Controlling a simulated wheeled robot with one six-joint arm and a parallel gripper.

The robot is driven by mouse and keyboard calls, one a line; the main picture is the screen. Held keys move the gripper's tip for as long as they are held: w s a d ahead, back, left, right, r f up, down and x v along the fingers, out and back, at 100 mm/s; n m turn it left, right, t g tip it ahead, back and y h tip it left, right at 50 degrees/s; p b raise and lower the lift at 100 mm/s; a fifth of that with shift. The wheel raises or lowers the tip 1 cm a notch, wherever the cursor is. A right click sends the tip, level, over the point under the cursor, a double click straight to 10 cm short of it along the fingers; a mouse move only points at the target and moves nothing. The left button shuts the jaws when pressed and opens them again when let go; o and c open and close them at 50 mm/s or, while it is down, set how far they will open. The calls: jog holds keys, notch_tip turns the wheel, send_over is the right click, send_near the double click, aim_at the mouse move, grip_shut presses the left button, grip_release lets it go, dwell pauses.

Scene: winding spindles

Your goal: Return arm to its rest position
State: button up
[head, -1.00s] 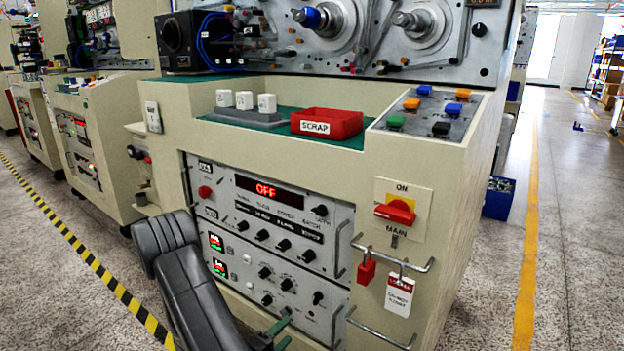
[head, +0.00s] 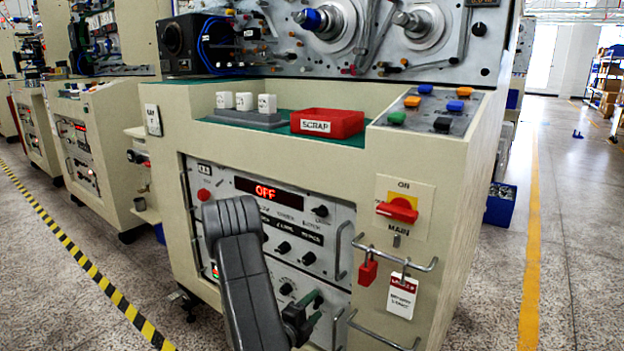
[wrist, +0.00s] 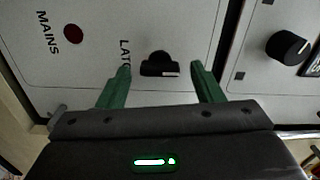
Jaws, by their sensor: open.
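My gripper (head: 314,308) is low in the head view, in front of the lower control panel, partly hidden behind my dark grey arm. In the wrist view its two green fingers (wrist: 162,72) stand wide apart with nothing between them in their grasp. A black knob (wrist: 160,65) on the light grey panel shows beyond the gap, next to partly hidden lettering. The gripper appears to be clear of the panel, though the exact distance is hard to tell.
The beige machine (head: 400,165) fills the middle. Its display (head: 268,191) reads OFF. A red main switch (head: 398,209), a red padlock (head: 368,272), a tag (head: 402,296) and metal handles stick out at right. A red scrap tray (head: 327,122) sits above.

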jog(key=n, duration=0.5)
jog(key=shift+r, duration=0.1)
jog(key=n, duration=0.4)
jog(key=shift+r+p, duration=0.15)
jog(key=shift+p, duration=0.2)
jog(key=n+p, duration=0.4)
jog(key=shift+w+a+r, duration=0.1)
jog(key=shift+r, duration=0.1)
jog(key=shift+n+p, duration=1)
jog(key=shift+n, duration=0.2)
jog(key=shift+f+n+p, duration=0.15)
jog(key=shift+n+p, duration=0.2)
jog(key=shift+n, duration=0.15)
jog(key=shift+f, duration=0.1)
